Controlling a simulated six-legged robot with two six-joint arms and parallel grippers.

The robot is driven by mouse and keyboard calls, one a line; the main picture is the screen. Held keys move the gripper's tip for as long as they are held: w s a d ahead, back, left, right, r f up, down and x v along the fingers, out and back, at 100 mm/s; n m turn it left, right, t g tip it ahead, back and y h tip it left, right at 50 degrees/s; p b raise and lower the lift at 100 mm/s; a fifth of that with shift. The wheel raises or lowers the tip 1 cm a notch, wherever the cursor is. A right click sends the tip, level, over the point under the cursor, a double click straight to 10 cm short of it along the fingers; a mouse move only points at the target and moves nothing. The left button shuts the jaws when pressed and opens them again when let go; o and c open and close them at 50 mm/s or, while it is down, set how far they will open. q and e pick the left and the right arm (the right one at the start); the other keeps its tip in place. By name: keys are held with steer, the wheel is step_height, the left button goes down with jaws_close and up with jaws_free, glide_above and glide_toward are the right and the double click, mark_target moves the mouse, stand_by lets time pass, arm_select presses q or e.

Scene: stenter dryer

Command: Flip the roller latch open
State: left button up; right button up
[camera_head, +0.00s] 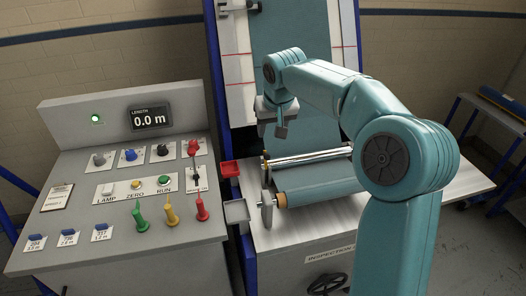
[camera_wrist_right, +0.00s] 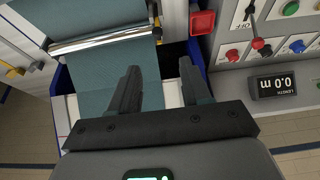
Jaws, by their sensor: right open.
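A cloth roll (camera_head: 320,182) lies on the white table with an orange-tan core end at its left. A grey upright piece (camera_head: 267,203), which looks like the roller latch, stands at that end. Its exact position is hard to tell. A shiny metal roller (camera_head: 308,158) runs just behind the roll and also shows in the right wrist view (camera_wrist_right: 105,40). My right gripper (camera_head: 274,124) is above and behind the metal roller's left end, apart from it. In the right wrist view its two fingers (camera_wrist_right: 160,68) are spread with nothing between them. My left gripper is not in view.
A control console (camera_head: 80,215) with coloured knobs, levers and a length display (camera_head: 151,117) reading 0.0 m stands at left. A blue-framed rack (camera_head: 495,115) is at right.

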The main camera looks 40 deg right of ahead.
mark_target(267, 156)
steer(key=x, duration=0.4)
steer(key=p+x, duration=0.1)
steer(key=x, duration=0.8)
steer(key=shift+s+d+f, duration=0.2)
steer(key=shift+d+f, duration=0.1)
steer(key=shift+f, duration=0.05)
steer(key=shift+w+f, duration=0.35)
steer(key=shift+f, duration=0.05)
steer(key=shift+s, duration=0.15)
steer(key=shift+c, duration=0.9)
jaws_close()
